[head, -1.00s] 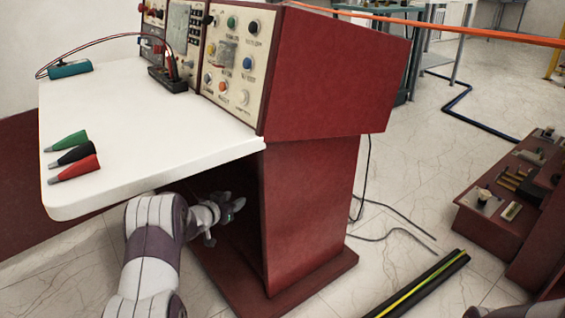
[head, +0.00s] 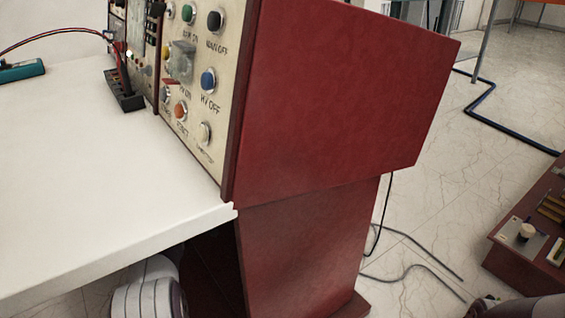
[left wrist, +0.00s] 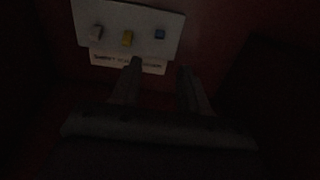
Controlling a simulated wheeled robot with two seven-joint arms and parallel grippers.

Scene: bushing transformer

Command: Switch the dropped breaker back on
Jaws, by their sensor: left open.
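In the dark left wrist view, a pale breaker panel (left wrist: 113,44) is on a red wall. It carries a whitish switch (left wrist: 96,33), a yellow switch (left wrist: 128,39) and a blue switch (left wrist: 160,34) in a row. The yellow one sits slightly lower in the picture than its neighbours; lever positions are too dim to tell. My left gripper (left wrist: 162,68) is open and empty, its fingertips just below the panel's right half in the picture. In the head view the tabletop hides this gripper and the panel. My right gripper is not in view.
A white tabletop (head: 80,170) lies above my left arm. The red console (head: 335,105) with its button panel (head: 200,105) stands on a red pedestal (head: 305,250). A label strip (left wrist: 128,62) sits under the breakers. Cables (head: 410,268) lie on the floor at right.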

